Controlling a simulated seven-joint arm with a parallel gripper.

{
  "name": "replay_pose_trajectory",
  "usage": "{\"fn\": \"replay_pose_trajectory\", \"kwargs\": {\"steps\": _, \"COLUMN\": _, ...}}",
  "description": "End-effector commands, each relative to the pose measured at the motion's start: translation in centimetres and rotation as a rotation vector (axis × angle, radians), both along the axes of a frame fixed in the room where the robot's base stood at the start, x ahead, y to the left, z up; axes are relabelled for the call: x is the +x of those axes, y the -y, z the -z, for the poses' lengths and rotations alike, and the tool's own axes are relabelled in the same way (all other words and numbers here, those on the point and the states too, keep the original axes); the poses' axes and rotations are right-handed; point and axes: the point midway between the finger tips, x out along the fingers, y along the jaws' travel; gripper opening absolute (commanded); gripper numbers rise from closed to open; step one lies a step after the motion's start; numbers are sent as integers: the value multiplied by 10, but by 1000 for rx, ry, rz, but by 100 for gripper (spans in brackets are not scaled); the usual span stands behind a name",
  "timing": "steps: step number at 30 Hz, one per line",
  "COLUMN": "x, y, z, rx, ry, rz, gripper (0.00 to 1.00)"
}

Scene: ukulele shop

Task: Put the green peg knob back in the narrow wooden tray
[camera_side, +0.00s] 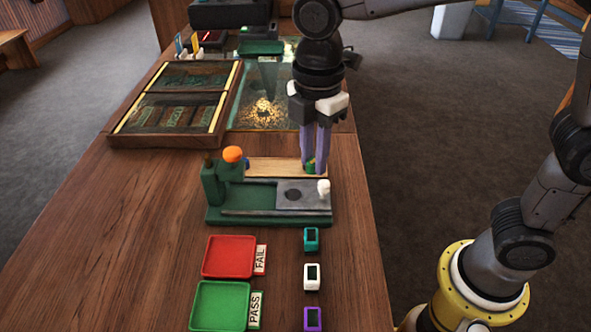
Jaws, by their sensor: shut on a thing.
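The green peg knob (309,167) shows as a small green bit between the purple fingers of my gripper (315,168). The fingers are shut on it and hide most of it. The narrow wooden tray (278,167) lies behind the green fixture. My fingertips and the knob are at the tray's right end. I cannot tell whether the knob touches the tray floor or is held just above it. A small blue piece (246,163) is at the tray's left end.
A green fixture (213,213) with an orange ball knob (233,154) and a white knob (323,187) stands just in front. Red (230,257) and green (220,305) trays and several small clip-like devices (311,277) lie nearer. A framed case (176,104) is behind left.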

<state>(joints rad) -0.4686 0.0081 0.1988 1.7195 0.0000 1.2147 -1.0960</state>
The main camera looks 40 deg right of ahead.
Motion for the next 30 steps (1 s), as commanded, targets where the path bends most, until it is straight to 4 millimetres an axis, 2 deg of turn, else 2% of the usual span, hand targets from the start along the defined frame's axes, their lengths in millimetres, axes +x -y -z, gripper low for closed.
{"fn": "replay_pose_trajectory", "kwargs": {"steps": 1, "x": -9, "y": 4, "z": -13, "rx": 3, "ry": 6, "rz": 0, "gripper": 0}}
{"fn": "replay_pose_trajectory", "kwargs": {"steps": 3, "x": -23, "y": 12, "z": -25, "rx": 2, "ry": 5, "rz": 0, "gripper": 0}}
{"fn": "replay_pose_trajectory", "kwargs": {"steps": 9, "x": -62, "y": 32, "z": -43, "rx": 1, "ry": 3, "rz": 0, "gripper": 0}}
{"fn": "replay_pose_trajectory", "kwargs": {"steps": 13, "x": -79, "y": 40, "z": -51, "rx": 1, "ry": 2, "rz": 0, "gripper": 0}}
{"fn": "replay_pose_trajectory", "kwargs": {"steps": 18, "x": -91, "y": 46, "z": -56, "rx": 0, "ry": 0, "rz": 19, "gripper": 0}}
{"fn": "replay_pose_trajectory", "kwargs": {"steps": 23, "x": -86, "y": 44, "z": -60, "rx": -1, "ry": -1, "rz": 164, "gripper": 0}}
{"fn": "replay_pose_trajectory", "kwargs": {"steps": 30, "x": -45, "y": 46, "z": -55, "rx": -3, "ry": -3, "rz": 561, "gripper": 0}}
